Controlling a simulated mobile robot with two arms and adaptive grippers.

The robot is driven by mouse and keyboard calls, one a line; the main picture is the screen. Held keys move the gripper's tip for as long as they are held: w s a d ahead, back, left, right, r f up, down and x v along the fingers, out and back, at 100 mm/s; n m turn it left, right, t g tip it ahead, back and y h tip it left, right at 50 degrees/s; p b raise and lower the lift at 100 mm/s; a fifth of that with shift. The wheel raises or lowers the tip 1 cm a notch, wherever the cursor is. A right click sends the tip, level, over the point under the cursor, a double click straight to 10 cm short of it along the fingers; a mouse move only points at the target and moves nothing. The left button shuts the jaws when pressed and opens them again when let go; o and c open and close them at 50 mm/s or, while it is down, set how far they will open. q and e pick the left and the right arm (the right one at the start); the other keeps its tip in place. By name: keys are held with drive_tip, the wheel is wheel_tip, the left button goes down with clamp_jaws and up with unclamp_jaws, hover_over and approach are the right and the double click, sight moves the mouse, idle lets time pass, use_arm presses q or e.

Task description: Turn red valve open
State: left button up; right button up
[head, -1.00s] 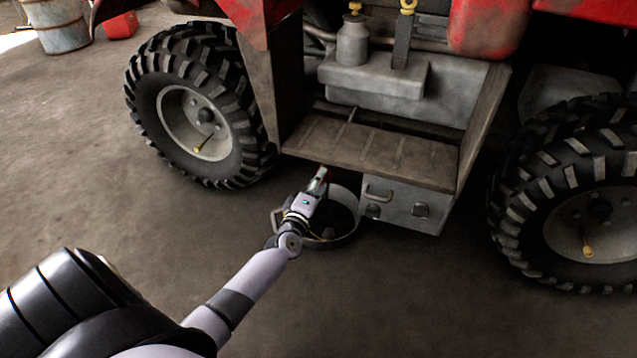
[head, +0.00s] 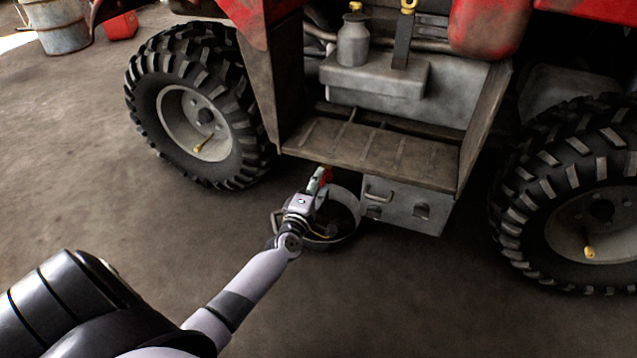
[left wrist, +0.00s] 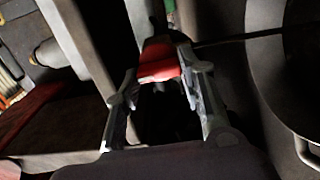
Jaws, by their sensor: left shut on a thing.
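The red valve (left wrist: 160,62) shows in the left wrist view as a red handle between the two fingers of my left gripper (left wrist: 158,80). The gripper is shut on it. In the head view a small red part of the valve (head: 327,174) shows at the tip of my left gripper (head: 322,178), just under the front edge of the quad's footwell step. The rest of the valve is hidden by the gripper and the step. My right gripper is not in view.
A round pan (head: 345,238) with side handles lies on the floor below my gripper. A grey metal box (head: 408,205) hangs right of it under the step (head: 400,158). Large tyres (head: 185,105) stand on both sides. The floor in front is clear.

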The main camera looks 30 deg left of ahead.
use_arm(q)
drive_tip(key=o, duration=1.1)
drive_tip(key=shift+o, duration=0.2)
